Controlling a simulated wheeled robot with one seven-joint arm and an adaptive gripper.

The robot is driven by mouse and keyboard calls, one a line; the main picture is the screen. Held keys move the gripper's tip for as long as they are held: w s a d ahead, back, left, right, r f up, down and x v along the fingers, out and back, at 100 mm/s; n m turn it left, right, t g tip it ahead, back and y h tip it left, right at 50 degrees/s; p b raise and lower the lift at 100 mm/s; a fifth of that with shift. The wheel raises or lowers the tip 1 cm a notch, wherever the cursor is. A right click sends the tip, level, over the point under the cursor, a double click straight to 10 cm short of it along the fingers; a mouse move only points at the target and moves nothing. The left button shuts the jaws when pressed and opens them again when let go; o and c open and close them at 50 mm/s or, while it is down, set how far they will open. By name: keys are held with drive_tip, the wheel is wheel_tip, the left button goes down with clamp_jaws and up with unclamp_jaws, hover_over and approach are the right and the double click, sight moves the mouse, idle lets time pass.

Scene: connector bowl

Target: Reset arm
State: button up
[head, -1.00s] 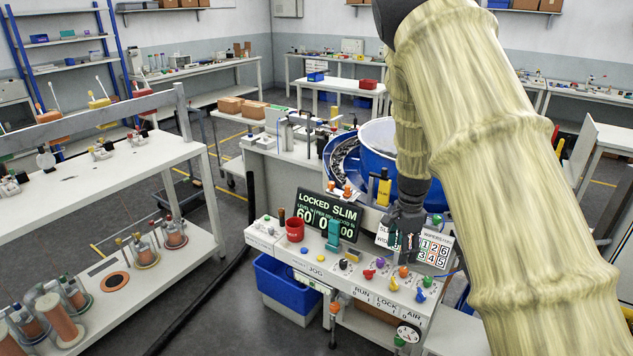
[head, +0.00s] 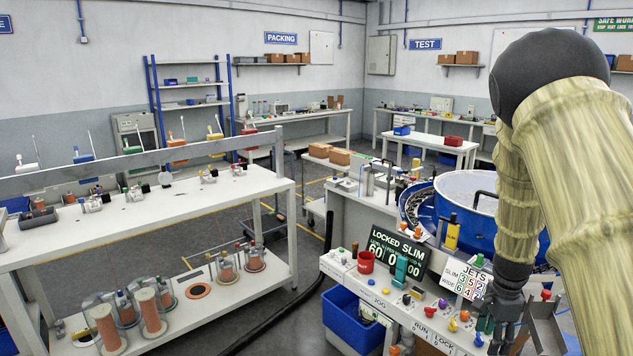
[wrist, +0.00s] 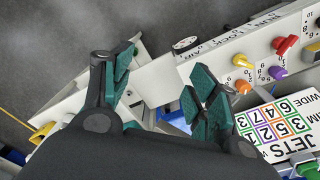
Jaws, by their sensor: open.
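My gripper (head: 497,322) hangs at the end of my arm at the lower right of the head view, above the right part of the control panel (head: 412,322). In the wrist view my gripper (wrist: 160,90) shows its two green-padded fingers spread apart, with nothing between them. The panel's coloured knobs (wrist: 262,70) lie to the right of the fingers in the wrist view. The numbered JETS card (wrist: 275,125) lies just right of the right finger. The same card (head: 465,281) stands beside my gripper in the head view.
A blue bowl feeder (head: 465,237) stands behind the panel, partly hidden by my arm. A blue bin (head: 352,322) sits below. A white bench (head: 150,215) fills the left.

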drive_tip(key=s+a+f+n+h+b, duration=0.1)
drive_tip(key=s+a+f+n, duration=0.2)
drive_tip(key=s+f, duration=0.4)
drive_tip(key=s+a+f+n+b, duration=0.1)
drive_tip(key=s+a+f+n, duration=0.3)
drive_tip(key=f, duration=0.6)
drive_tip(key=s+a+f+n+h+b, duration=0.1)
drive_tip(key=s+a+f+n, duration=0.15)
drive_tip(key=s+f, duration=0.5)
drive_tip(key=s+a+f+n+y+b, duration=0.1)
drive_tip(key=s+a+f+n, duration=0.3)
drive_tip(key=s, duration=0.5)
drive_tip(key=s+a+f+n+y, duration=0.1)
drive_tip(key=s+a+f+n, duration=0.3)
drive_tip(key=s+a, duration=0.4)
drive_tip(key=shift+s+f+n+b, duration=0.35)
drive_tip(key=shift+s+n, duration=0.1)
drive_tip(key=shift+s, duration=0.65)
